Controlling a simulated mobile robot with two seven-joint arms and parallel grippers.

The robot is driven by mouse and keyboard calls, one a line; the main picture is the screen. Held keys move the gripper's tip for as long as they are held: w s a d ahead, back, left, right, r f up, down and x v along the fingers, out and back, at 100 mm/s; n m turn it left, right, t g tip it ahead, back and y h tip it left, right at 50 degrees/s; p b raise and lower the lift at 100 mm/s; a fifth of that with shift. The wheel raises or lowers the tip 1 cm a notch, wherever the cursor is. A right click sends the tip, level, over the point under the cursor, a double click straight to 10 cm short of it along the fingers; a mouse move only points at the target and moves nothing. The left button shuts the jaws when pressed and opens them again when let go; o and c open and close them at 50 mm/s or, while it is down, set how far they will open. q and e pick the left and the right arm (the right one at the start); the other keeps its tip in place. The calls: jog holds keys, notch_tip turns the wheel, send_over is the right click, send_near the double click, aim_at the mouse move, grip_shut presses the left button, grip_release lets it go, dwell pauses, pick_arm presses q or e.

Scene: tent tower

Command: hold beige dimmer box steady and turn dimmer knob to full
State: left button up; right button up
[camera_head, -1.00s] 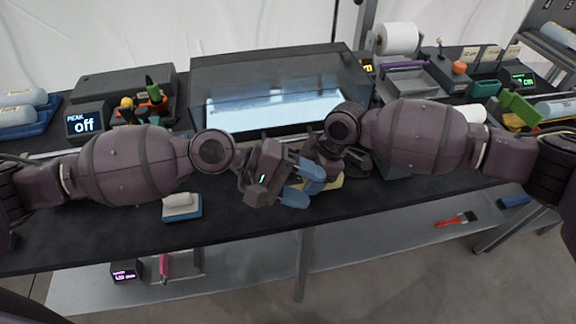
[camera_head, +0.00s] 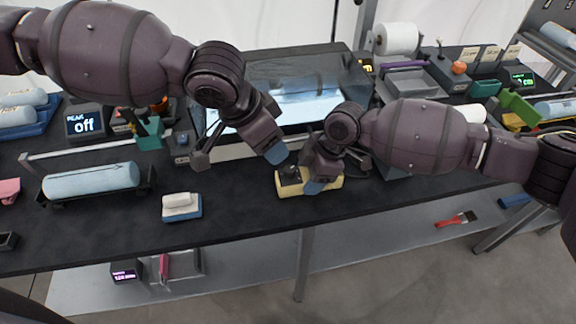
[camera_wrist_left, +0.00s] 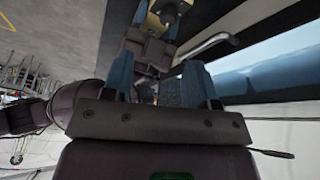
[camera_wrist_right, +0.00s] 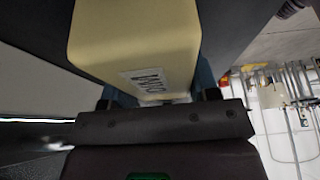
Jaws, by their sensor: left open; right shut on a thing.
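The beige dimmer box (camera_head: 334,183) lies near the front of the black table, with a dark part (camera_head: 291,174) on its top left. I cannot make out the knob clearly in the head view. My right gripper (camera_head: 318,180) is shut on the box; the right wrist view shows the box's pale face with a label (camera_wrist_right: 146,82) between the fingers. My left gripper (camera_head: 277,154) is open and empty, just behind and above the box's left end. The left wrist view shows its spread blue fingers (camera_wrist_left: 160,80), with my right gripper (camera_wrist_left: 150,48) beyond them.
A clear-fronted dark case (camera_head: 345,62) stands behind the grippers. A blue roll on a stand (camera_head: 92,181) and a blue-and-white block (camera_head: 181,207) lie to the left. Below is a grey shelf (camera_head: 375,240).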

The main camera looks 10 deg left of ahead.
aim_at(289, 169)
pick_arm(q)
jog(key=x, duration=0.7)
jog(key=w+x, duration=0.1)
jog(key=x, duration=0.3)
jog(key=shift+a+f, duration=0.25)
jog(key=shift+a, duration=0.05)
jog(key=shift+c, duration=0.3)
jog(key=c, duration=0.9)
